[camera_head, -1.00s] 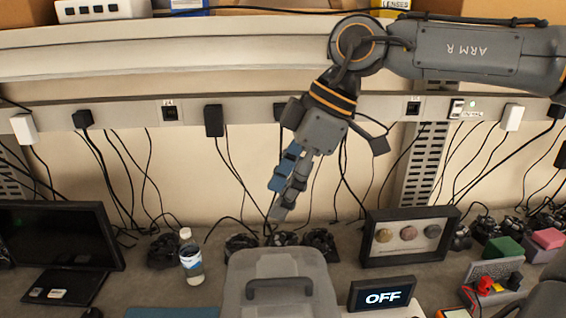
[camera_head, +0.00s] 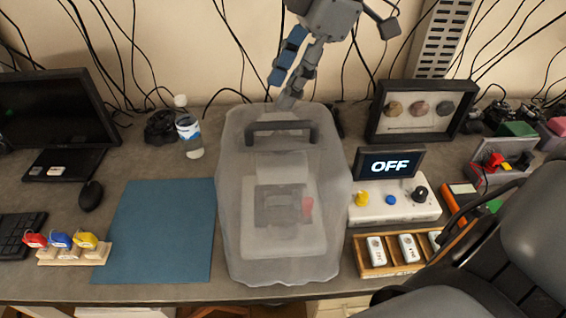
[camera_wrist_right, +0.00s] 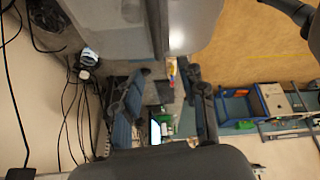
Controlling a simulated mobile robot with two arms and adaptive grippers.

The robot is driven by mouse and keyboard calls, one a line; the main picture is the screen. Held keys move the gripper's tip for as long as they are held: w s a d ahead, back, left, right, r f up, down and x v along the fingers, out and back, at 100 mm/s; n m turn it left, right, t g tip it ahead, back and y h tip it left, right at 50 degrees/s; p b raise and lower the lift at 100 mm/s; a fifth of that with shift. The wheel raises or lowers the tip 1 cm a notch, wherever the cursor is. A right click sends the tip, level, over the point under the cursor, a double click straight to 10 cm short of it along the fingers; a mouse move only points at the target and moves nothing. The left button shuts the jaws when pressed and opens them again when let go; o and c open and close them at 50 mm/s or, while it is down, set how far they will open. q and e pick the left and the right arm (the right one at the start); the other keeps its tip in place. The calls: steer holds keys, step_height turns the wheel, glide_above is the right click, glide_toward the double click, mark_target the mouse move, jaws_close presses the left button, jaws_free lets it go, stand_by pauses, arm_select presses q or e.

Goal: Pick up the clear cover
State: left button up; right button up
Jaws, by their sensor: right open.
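The clear cover (camera_head: 235,215) is a large translucent box with a dark handle (camera_head: 282,127) on top. It stands on the table over a pale device (camera_head: 285,240) with a red part, which shows blurred through it. My right gripper (camera_head: 283,88) is open and empty, pointing down at the cover's back edge, behind the handle. I cannot tell whether its grey fingertip touches the cover. In the right wrist view, the cover (camera_wrist_right: 110,30) fills the top, and my open fingers (camera_wrist_right: 163,100) hang below it. My left gripper is not in view.
A blue mat (camera_head: 160,230) and a bottle (camera_head: 188,135) are left of the cover. Right of it stand an OFF display (camera_head: 390,163), a knob panel (camera_head: 395,208) and a wooden tray (camera_head: 362,252). A framed display (camera_head: 420,110) is behind. A chair (camera_head: 525,225) blocks the front right.

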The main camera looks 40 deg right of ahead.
steer(key=n, duration=0.6)
steer(key=n+t+h+b, duration=0.1)
steer(key=n+t+b, duration=0.1)
steer(key=n, duration=2.6)
glide_toward(278, 123)
steer(key=p+x, duration=0.1)
steer(key=x, duration=0.4)
steer(key=shift+a+p, duration=0.1)
steer(key=shift+p, duration=0.25)
steer(key=p+x, duration=0.1)
steer(key=x, duration=0.2)
steer(key=shift+w+f, duration=0.15)
steer(key=shift+f, duration=0.2)
steer(key=shift+w+f, duration=0.15)
steer(key=shift+f, duration=0.15)
